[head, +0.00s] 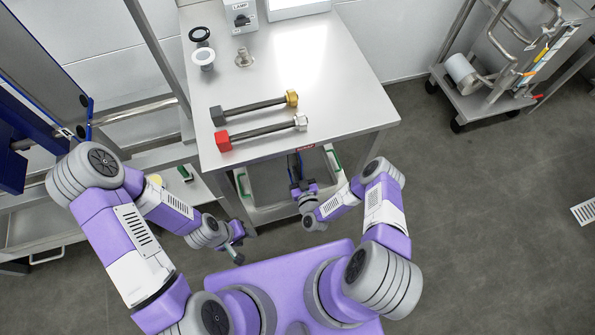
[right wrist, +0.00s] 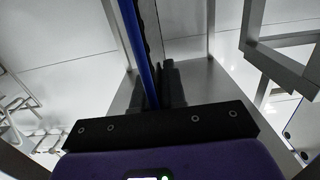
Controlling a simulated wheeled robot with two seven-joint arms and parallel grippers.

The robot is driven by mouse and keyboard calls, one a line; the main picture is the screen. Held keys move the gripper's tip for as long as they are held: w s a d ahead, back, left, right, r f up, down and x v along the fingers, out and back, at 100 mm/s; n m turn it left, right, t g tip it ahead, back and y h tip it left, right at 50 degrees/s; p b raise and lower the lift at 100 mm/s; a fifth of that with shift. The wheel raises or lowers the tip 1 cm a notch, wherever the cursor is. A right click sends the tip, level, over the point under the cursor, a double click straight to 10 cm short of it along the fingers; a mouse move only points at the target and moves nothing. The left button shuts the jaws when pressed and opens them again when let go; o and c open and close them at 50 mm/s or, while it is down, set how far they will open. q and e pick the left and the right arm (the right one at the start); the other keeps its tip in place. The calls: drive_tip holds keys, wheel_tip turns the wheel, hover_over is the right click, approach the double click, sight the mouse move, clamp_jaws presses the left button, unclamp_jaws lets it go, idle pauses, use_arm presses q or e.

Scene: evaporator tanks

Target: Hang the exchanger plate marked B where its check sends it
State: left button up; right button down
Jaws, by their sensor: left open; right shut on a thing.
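My right gripper (head: 295,168) is low in front of the steel table, shut on a thin blue-edged plate. In the right wrist view this plate (right wrist: 137,45) rises on edge between the dark fingers (right wrist: 158,85). Its faces are seen almost edge-on, so no letter can be read on it. My left gripper (head: 237,246) is open and empty, left of the right gripper and nearer my base. A large grey panel with blue edges (head: 45,50) and blue parts (head: 14,150) stand at the far left. No mark B is legible.
The steel table (head: 330,110) holds a red-ended bar (head: 262,133), a grey-and-gold-ended bar (head: 255,107), a black ring (head: 199,34), a white ring (head: 203,58), a metal fitting (head: 243,58) and a lamp switch box (head: 241,16). A green-handled tray (head: 262,190) sits below. A trolley (head: 490,105) stands right.

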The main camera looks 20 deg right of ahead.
drive_tip(key=c, duration=1.1)
unclamp_jaws()
